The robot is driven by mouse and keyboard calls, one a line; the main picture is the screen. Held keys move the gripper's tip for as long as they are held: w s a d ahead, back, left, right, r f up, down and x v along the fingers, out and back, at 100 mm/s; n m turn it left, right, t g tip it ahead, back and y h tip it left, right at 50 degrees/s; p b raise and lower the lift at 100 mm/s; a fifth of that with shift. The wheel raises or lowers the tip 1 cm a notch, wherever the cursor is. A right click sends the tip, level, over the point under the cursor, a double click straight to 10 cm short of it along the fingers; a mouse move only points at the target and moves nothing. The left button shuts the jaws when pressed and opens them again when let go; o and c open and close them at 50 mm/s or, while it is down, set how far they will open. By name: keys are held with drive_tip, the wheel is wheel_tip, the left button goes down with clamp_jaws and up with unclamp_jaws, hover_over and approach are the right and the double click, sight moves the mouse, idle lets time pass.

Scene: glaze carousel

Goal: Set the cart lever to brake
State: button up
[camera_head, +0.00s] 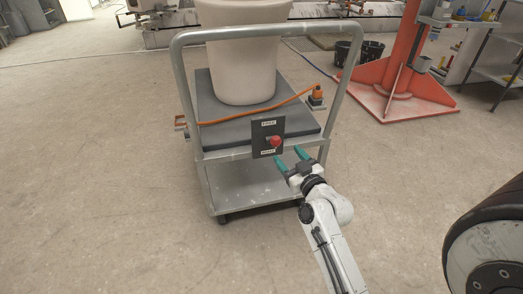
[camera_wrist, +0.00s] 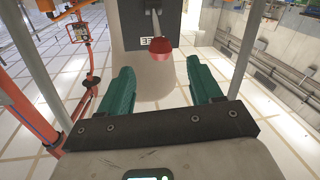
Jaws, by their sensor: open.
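The cart (camera_head: 250,184) has a grey tube handle and a deck with a dark mat. A black lever panel (camera_head: 267,127) faces me on its near side, with small light labels at top and bottom that are too small to read surely. The lever's red knob (camera_head: 275,141) sits in the panel's lower half; the knob (camera_wrist: 161,46) also shows in the wrist view on a thin pale stem. My gripper (camera_head: 289,159), with teal fingers, is open and empty just below and right of the panel. In the wrist view the knob lies beyond the gap between the fingertips, apart from both.
A large pale vessel (camera_head: 243,65) stands on the cart, with an orange strap (camera_head: 250,113) across the deck in front of it. A red stand (camera_head: 400,85) and a shelf are behind right. A dark round object (camera_head: 490,245) is at the right edge. The left floor is clear.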

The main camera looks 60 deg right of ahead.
sight(277, 142)
drive_tip(key=x, duration=1)
drive_tip(key=shift+w+d+b, duration=0.25)
drive_tip(key=shift+b, duration=0.05)
drive_tip(key=shift+c, duration=0.4)
clamp_jaws()
